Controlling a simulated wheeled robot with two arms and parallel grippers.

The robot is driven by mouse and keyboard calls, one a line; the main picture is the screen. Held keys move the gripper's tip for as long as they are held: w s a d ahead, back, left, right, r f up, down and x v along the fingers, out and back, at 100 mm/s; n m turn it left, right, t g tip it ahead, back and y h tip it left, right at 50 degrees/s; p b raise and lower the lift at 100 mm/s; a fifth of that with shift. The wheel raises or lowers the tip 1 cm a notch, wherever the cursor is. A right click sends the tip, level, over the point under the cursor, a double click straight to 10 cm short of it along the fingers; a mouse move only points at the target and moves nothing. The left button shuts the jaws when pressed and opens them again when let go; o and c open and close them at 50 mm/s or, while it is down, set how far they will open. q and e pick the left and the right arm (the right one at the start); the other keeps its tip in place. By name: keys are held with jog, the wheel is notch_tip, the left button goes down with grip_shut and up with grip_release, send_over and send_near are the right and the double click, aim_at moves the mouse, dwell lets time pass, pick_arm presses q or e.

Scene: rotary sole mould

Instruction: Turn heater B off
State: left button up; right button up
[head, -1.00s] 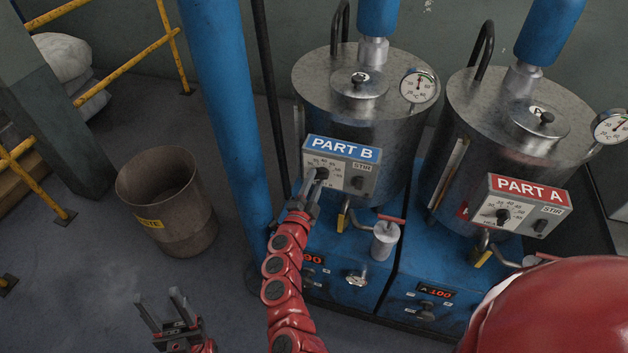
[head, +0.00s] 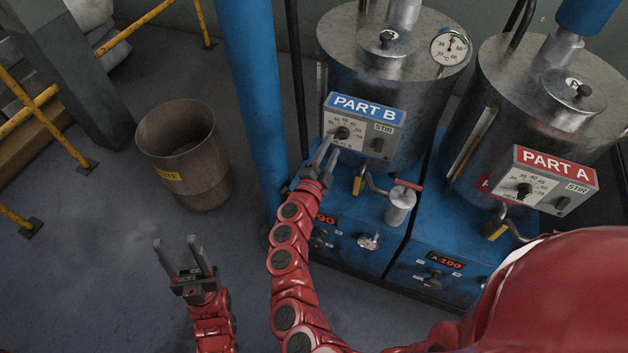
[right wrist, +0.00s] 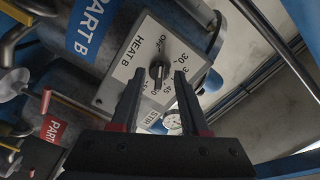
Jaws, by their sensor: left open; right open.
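The grey control panel (head: 360,138) with the blue PART B sign (head: 364,107) is on the front of the left metal tank. Its black heater B knob (head: 342,133) sits on a white dial, and in the right wrist view the knob (right wrist: 158,71) is beside the HEAT B and OFF lettering. Its exact setting is hard to read. My right gripper (head: 328,152) is open just in front of and below the knob; in the wrist view the knob shows between and beyond the fingertips, apparently clear of them. My left gripper (head: 178,252) is open and empty at lower left.
The PART A tank has its own panel (head: 550,183) at right. A valve with a red handle (head: 408,185) and a small grey canister (head: 400,207) are below the PART B panel. A blue post (head: 252,95) and waste bin (head: 185,155) stand left. Floor around the bin is clear.

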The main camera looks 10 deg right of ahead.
jog(key=b+v, duration=0.2)
jog(key=v, duration=1.2)
